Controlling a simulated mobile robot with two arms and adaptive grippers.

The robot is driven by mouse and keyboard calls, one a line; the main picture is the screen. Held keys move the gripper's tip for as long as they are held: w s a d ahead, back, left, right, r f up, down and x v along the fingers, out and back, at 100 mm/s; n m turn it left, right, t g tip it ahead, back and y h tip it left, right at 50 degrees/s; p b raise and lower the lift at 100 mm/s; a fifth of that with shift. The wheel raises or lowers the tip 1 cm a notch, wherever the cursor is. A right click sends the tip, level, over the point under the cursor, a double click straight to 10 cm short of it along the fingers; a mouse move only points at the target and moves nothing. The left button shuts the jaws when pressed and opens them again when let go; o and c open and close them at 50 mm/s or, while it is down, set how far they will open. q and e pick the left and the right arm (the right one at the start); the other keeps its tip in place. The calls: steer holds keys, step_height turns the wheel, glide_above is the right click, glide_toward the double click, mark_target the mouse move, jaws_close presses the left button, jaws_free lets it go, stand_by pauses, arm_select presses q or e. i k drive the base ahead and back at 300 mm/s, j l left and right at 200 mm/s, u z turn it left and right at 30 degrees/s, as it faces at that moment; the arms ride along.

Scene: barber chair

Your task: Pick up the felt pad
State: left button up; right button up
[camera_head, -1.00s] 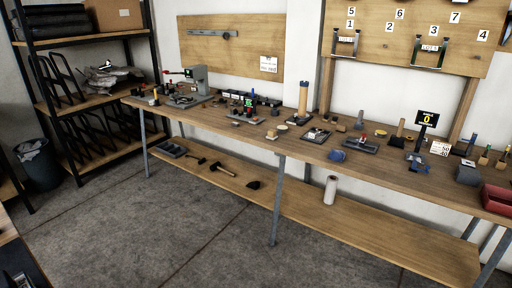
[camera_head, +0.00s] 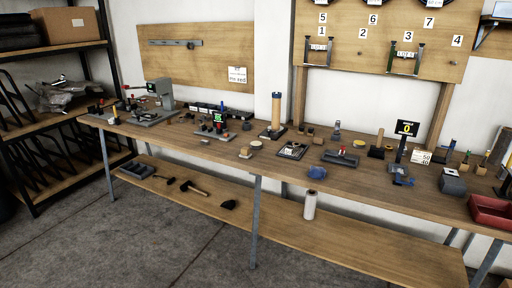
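I cannot single out the felt pad for certain at this distance. A small pale round disc (camera_head: 256,144) lies on the middle of the long wooden workbench (camera_head: 220,155). A yellowish round disc (camera_head: 359,142) lies farther right, near the back of the bench. A small tan block (camera_head: 245,153) sits close to the pale disc. Neither of my grippers shows in the head view.
A grey press (camera_head: 158,100) stands at the bench's left end. A wooden post (camera_head: 275,110), a blue lump (camera_head: 317,173) and a red tray (camera_head: 490,211) are also on it. A white roll (camera_head: 310,205) stands on the lower shelf. The concrete floor (camera_head: 150,240) in front is clear.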

mark_target(245, 151)
steer(key=i+j, duration=0.1)
steer(key=i, duration=0.65)
steer(key=i+j+u, duration=0.1)
steer(key=i, duration=0.65)
